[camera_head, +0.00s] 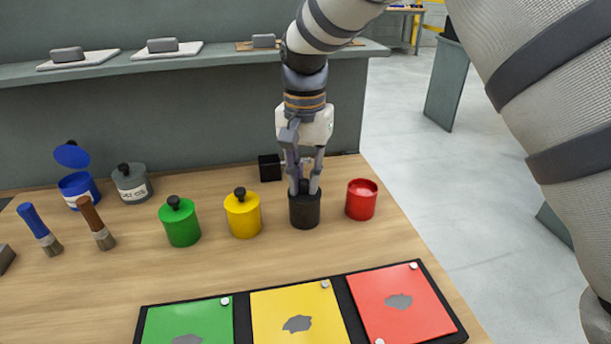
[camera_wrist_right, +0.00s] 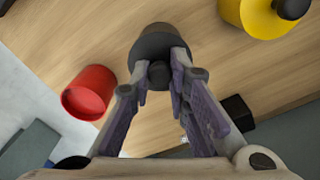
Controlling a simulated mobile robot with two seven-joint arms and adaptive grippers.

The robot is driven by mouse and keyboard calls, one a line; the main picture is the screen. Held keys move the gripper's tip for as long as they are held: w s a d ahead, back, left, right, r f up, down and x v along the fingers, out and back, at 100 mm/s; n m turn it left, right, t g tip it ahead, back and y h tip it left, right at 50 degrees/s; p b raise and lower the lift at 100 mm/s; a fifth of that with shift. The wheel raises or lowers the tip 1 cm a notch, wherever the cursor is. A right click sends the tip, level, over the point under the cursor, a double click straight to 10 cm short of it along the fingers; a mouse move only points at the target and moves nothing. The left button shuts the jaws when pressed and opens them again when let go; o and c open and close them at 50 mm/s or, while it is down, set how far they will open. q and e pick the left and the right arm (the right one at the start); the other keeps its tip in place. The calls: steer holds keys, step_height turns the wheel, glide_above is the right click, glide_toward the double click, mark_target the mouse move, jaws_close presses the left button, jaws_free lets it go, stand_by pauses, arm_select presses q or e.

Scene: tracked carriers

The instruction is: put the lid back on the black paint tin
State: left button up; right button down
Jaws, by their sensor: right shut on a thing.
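The black paint tin (camera_head: 305,213) stands upright on the wooden table, between the yellow and red tins. My right gripper (camera_head: 305,187) points down over it, shut on the dark knob of the black lid (camera_wrist_right: 160,48). The knob also shows between the fingertips in the right wrist view (camera_wrist_right: 160,74). The lid sits at the top of the tin and looks level; I cannot tell whether a thin gap is left under it. The fingers hide part of the lid. My left gripper is not in view.
A yellow tin (camera_head: 243,217) and a green tin (camera_head: 181,225) have knobbed lids. A red tin (camera_head: 361,202) close on the right shows no knob. A black block (camera_head: 269,167) stands behind. Brushes and other tins are left; a board with coloured panels (camera_head: 300,320) lies in front.

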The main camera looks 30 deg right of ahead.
stand_by(0.8)
steer(key=c, duration=1)
jaws_free()
steer(key=shift+o, duration=0.2)
steer(key=shift+r+p, duration=0.35)
steer(key=shift+r, duration=3.15)
jaws_close()
steer(key=shift+f, duration=0.1)
